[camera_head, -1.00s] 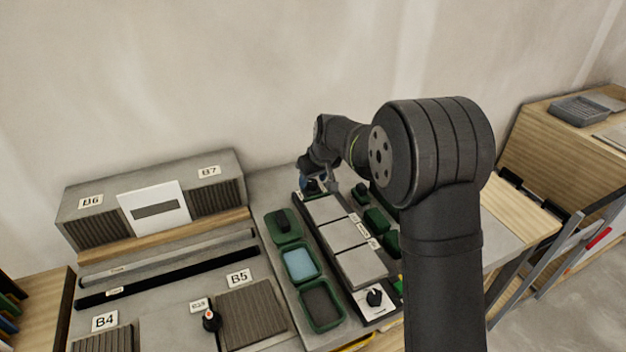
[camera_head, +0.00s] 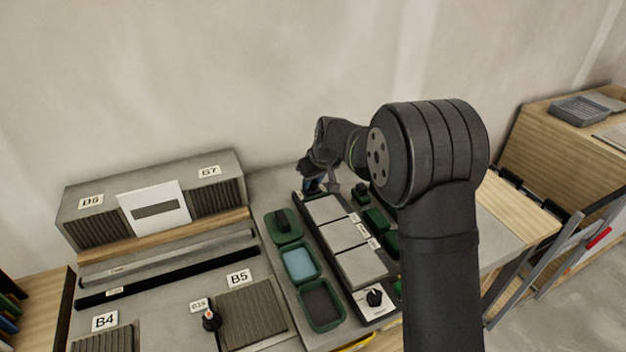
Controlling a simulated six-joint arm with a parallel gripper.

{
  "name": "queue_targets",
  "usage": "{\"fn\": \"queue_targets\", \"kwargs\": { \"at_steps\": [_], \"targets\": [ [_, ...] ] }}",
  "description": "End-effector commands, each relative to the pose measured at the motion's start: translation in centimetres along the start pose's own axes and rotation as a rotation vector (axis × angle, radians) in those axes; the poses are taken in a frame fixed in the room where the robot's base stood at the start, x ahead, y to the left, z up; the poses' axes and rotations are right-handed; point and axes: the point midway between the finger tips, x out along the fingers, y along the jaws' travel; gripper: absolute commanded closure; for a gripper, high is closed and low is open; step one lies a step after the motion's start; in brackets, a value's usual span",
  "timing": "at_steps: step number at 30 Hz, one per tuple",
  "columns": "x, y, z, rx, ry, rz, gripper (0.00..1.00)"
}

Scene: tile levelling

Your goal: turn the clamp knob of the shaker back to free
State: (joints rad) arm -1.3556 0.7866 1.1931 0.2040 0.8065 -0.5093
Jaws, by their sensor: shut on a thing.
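The shaker seems to be the long dark-framed board (camera_head: 344,284) with three pale tiles in a row. My gripper (camera_head: 316,187) is at its far end, pointing down and low over the board. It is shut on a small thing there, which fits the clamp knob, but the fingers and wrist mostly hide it. I cannot read the knob's pointer or setting. A black knob (camera_head: 374,297) on a white plate at the board's near end is in plain view, and my gripper is well away from it.
Left of the board stand green trays, one with a blue pad (camera_head: 299,264). Dark green blocks (camera_head: 377,220) lie to its right, close to my arm. A black knob with an orange mark (camera_head: 211,320) is at the lower left. A grey vented box (camera_head: 153,200) stands at the back left.

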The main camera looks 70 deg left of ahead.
Motion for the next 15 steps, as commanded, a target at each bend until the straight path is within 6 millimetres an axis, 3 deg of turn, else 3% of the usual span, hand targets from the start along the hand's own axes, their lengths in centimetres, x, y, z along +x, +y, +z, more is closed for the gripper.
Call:
{"fn": "queue_targets", "kwargs": {
  "at_steps": [15],
  "targets": [
    [0.02,0.33,-0.04,-0.337,0.000,-0.141,0.95]
  ]
}}
